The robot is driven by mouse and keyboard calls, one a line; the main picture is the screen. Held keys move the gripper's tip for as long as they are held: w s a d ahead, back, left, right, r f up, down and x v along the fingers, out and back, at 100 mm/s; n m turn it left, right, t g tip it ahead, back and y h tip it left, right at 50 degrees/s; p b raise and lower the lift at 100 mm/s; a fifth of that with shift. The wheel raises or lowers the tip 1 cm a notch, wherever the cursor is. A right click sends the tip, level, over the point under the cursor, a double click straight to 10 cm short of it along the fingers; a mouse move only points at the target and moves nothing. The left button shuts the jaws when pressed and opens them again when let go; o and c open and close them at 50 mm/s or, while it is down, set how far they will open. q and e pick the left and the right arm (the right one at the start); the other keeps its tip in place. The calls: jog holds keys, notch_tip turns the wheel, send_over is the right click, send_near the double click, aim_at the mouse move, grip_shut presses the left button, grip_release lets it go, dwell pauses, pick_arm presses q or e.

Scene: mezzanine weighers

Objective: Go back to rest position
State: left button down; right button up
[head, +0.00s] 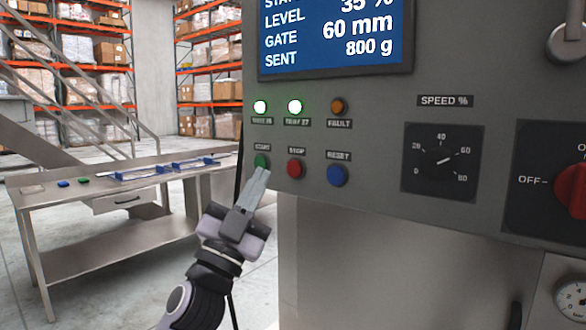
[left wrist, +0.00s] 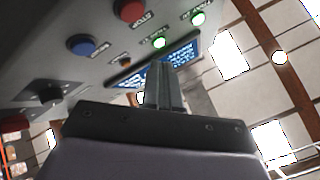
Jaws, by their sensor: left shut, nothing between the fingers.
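My left gripper (head: 257,185) is shut and empty, its fingers pointing up at the grey control panel. The fingertips are just below the green START button (head: 261,160); I cannot tell whether they touch the panel. The red STOP button (head: 296,168) and blue RESET button (head: 337,175) are to the right. In the left wrist view the shut fingers (left wrist: 164,88) point toward the panel's screen, with the STOP button (left wrist: 130,10) and RESET button (left wrist: 80,45) beyond to the left. My right gripper is not in view.
The screen (head: 335,35) reads level 35 %, gate 60 mm, sent 800 g. Two green lamps (head: 295,106) are lit. A speed knob (head: 440,157) and red rotary switch (head: 574,190) are at the right. A steel table (head: 110,185) stands left, with open floor around it.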

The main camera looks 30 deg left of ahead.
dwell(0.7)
pick_arm(q)
jog(key=w+d+f+n+g+p, duration=0.15)
jog(key=f+g, duration=0.25)
jog(key=f, duration=1)
jog(key=d+f+n+g+p, duration=0.1)
jog(key=d+f+n+g, duration=0.2)
jog(key=f, duration=1)
jog(key=s+d+f+g+h, duration=0.1)
jog(key=s+d+f+g, duration=0.3)
jog(key=s+f, duration=0.5)
jog(key=s+d+f+g+h+p, duration=0.1)
jog(key=s+d+f+g, duration=0.3)
jog(key=s+f, duration=0.5)
notch_tip(320, 180, down, 5)
jog(key=shift+d+f+g+h, duration=0.15)
jog(key=shift+d+g+h, duration=0.15)
jog(key=shift+g, duration=0.6)
jog(key=c, duration=1.8)
grip_release()
